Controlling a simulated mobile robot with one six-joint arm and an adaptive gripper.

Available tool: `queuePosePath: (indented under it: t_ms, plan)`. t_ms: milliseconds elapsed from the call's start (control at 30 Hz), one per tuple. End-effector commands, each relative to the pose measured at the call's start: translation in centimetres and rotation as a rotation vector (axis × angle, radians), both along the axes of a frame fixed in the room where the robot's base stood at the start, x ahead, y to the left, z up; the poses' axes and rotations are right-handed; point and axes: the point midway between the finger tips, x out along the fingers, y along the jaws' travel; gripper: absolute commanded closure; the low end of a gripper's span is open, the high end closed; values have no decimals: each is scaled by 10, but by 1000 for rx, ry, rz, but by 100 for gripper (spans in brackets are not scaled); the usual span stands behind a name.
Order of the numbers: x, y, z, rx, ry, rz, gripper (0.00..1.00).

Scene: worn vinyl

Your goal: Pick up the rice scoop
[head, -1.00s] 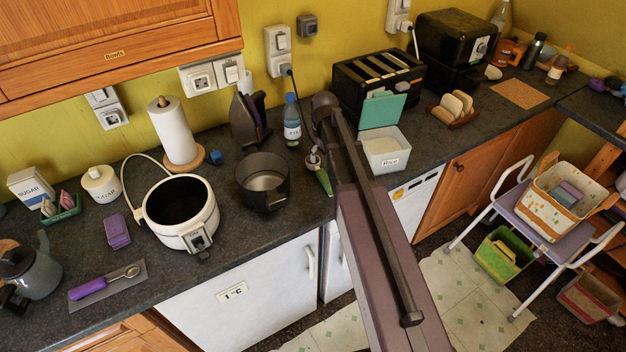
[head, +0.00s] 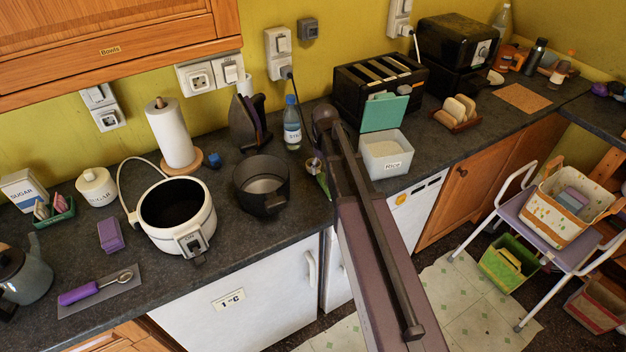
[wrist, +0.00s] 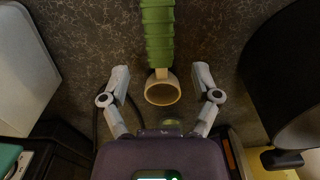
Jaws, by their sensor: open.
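The scoop with a green ribbed handle (wrist: 158,30) and a cream cup (wrist: 163,88) lies on the dark counter in the wrist view. Its handle points away to the top of that view. My gripper (wrist: 161,78) is open, one finger to each side of the scoop's cup end, with gaps on both sides. I cannot tell how high the fingers are above the counter. The rice tub (head: 387,156) stands to the right.
A dark pot (head: 262,183) stands close left of the scoop in the head view, and a labelled bottle (head: 292,124) behind it. A black toaster (head: 378,88) is at the back right. A purple-handled scoop (head: 82,292) lies on a grey mat, far left.

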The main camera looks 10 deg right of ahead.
Motion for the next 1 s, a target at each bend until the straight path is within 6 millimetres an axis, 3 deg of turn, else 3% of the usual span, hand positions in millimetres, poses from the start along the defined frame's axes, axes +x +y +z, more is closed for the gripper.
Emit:
queuePosePath:
  t_ms: [733, 1000]
  plan:
    - [-7, -2, -46, 0, 0, -1, 20]
    - [-7, -2, -53, 0, 0, -2, 20]
